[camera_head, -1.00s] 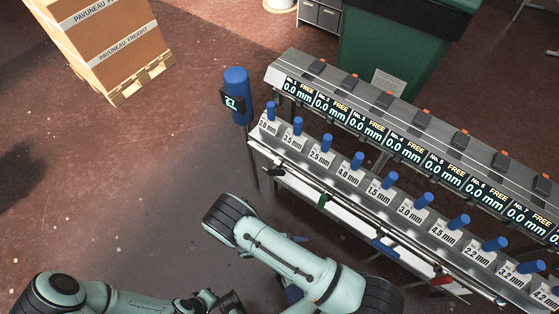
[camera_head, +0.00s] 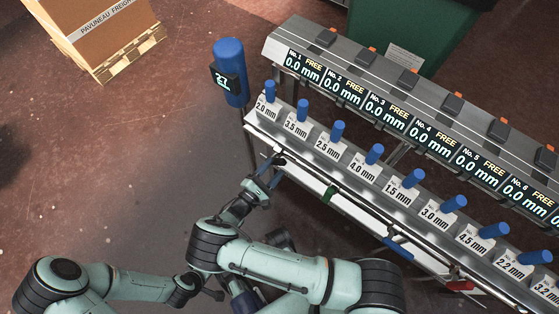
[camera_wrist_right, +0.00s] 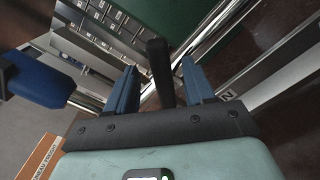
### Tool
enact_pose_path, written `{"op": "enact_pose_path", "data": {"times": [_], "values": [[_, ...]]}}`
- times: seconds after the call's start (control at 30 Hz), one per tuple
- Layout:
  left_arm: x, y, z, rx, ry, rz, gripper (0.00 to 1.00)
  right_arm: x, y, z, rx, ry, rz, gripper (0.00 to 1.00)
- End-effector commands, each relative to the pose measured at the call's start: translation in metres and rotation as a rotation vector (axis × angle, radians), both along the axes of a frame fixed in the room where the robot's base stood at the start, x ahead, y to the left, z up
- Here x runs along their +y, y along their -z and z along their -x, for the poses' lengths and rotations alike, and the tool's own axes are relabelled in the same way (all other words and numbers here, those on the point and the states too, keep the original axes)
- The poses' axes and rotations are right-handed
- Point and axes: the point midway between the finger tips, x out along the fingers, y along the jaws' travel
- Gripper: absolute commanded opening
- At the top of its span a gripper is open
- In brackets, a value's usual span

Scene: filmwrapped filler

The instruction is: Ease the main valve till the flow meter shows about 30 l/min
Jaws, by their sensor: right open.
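The flow meter (camera_head: 230,72) is a blue cylinder on a post at the left end of the bench. Its small dark screen reads about 27; the smaller line is unclear. A black lever (camera_head: 279,158), apparently the main valve handle, is at the left end of the front pipe. My right gripper (camera_head: 268,172) is at this lever. In the right wrist view, the black lever (camera_wrist_right: 160,72) stands between the two blue, spread fingers (camera_wrist_right: 160,90), with gaps on both sides. My left arm is low in the head view; its finger state is unclear.
Green (camera_head: 329,193), blue (camera_head: 397,248) and red (camera_head: 460,286) handles sit farther along the pipe. Blue-capped stations line the bench (camera_head: 325,149), with displays behind. A carton (camera_head: 100,30) on a pallet stands back left. The floor between is clear.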

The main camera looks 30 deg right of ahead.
Motion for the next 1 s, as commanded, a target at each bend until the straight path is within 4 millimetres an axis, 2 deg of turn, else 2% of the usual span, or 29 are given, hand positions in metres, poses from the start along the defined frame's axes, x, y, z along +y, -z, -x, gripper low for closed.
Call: {"op": "enact_pose_path", "data": {"times": [0.1, 0.23, 0.63, 0.67, 0.8, 1.0], "values": [[0.001, 0.002, -0.003, -0.006, -0.003, -0.004, 0.0, -0.02, 0.001, -0.008, 0.0, 0.003, 0.0, 0.53], [0.002, 0.004, -0.005, -0.012, -0.005, -0.006, 0.0, -0.033, 0.001, -0.013, 0.0, 0.002, -0.001, 0.53], [0.003, 0.004, -0.006, -0.015, -0.006, -0.007, 0.0, -0.04, 0.0, -0.016, 0.0, 0.001, -0.001, 0.53], [0.003, 0.004, -0.006, -0.015, -0.006, -0.007, 0.0, -0.04, 0.0, -0.016, 0.0, 0.001, -0.001, 0.47], [0.003, 0.004, -0.006, -0.014, -0.006, -0.007, 0.0, -0.04, 0.0, -0.016, 0.0, 0.001, -0.001, 0.01], [0.002, 0.003, -0.004, -0.012, -0.005, -0.006, 0.0, -0.04, 0.002, -0.015, -0.026, 0.001, -0.011, 0.0]]}}
